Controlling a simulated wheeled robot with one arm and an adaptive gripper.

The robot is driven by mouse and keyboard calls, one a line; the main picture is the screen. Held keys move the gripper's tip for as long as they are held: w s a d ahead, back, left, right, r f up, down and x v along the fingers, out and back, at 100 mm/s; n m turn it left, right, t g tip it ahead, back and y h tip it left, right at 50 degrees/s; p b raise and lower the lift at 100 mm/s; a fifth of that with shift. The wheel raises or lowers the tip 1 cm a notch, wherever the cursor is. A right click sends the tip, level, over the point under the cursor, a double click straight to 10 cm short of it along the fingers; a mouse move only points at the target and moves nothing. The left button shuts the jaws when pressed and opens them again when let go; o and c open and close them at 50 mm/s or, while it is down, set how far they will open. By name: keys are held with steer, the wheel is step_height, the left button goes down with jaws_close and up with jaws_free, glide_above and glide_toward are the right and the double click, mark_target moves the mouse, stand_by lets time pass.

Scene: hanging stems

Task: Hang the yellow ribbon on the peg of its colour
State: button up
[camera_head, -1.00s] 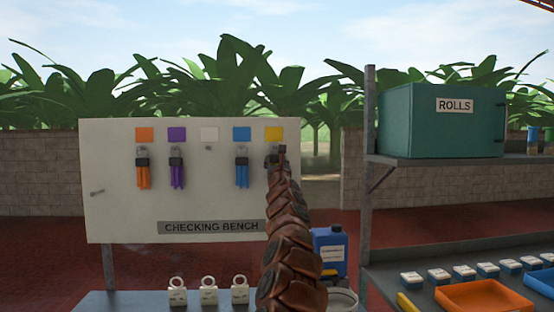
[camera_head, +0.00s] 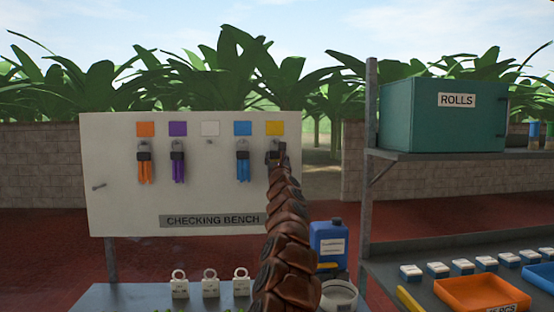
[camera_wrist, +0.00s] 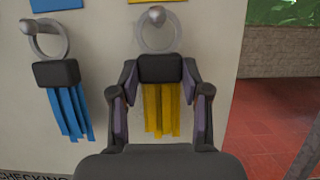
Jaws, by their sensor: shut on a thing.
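The yellow ribbon (camera_wrist: 161,110) hangs below a black clip (camera_wrist: 160,68) with a grey ring (camera_wrist: 158,48) on top. My gripper (camera_wrist: 160,76) is shut on the clip, one finger at each side. The ring is upright, and the round end of a peg (camera_wrist: 156,15) shows at its top, under the yellow square (camera_head: 275,128). The ring looks to be around this peg, but I cannot tell how far along it sits. In the head view my gripper (camera_head: 276,154) is just below that square, and my arm hides the ribbon.
A blue ribbon (camera_wrist: 70,112) hangs close on the left by its ring. Purple (camera_head: 178,168) and orange (camera_head: 145,168) ribbons hang further left on the white board (camera_head: 120,210). The peg (camera_head: 209,142) under the white square is bare. A shelf stands right, with a green box (camera_head: 440,122).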

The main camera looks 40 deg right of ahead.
steer(key=o, duration=1)
steer(key=shift+f, duration=0.1)
steer(key=shift+c, duration=0.2)
